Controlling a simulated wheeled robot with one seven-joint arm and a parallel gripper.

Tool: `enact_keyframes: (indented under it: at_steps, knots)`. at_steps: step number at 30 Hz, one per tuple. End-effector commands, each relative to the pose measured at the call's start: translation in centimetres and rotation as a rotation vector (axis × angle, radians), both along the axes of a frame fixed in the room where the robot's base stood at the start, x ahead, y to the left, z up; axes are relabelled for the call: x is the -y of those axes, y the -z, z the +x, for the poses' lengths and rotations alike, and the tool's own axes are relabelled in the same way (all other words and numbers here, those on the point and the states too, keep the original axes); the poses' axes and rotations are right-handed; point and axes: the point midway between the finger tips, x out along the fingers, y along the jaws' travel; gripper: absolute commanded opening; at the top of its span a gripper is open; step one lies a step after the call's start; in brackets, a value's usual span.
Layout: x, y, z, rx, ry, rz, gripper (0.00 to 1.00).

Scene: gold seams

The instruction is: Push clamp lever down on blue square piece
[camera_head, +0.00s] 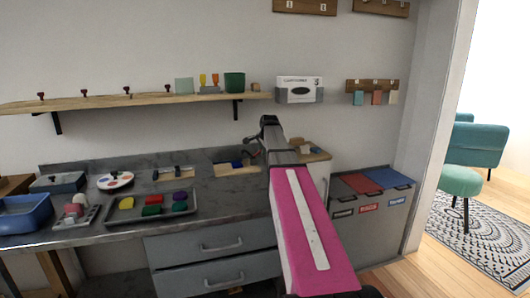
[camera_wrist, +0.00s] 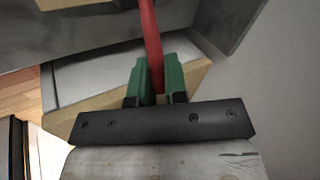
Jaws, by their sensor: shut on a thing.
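My gripper (camera_wrist: 156,78) has two green fingers, shut on a long red bar (camera_wrist: 152,35) that looks like the clamp lever. The bar runs up out of the wrist view, so its far end and the clamp body are hidden. In the head view my gripper (camera_head: 250,149) is small and dark, above the back right of the counter. A small blue piece (camera_head: 237,164) lies on a light wooden board (camera_head: 224,171) just below and left of it. Whether the bar touches the blue piece cannot be told.
A dark tray (camera_head: 127,215) with several coloured pieces sits on the grey counter (camera_head: 215,200). A paint palette (camera_head: 115,181) and a blue bin (camera_head: 25,213) stand further left. A wall shelf (camera_head: 150,100) hangs above. Lidded bins (camera_head: 371,208) stand right of the counter.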

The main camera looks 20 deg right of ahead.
Motion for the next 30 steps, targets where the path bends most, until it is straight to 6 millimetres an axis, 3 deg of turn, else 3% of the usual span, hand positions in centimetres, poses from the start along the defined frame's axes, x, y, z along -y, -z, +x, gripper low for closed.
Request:
enact_keyframes:
  at_steps: [18, 30]
  knots:
    - [-2.9, -2.5, -0.1, -0.002, -0.002, -0.552, 0.0]
    - [-4.2, -3.0, 0.0, -0.002, -0.002, -0.762, 0.0]
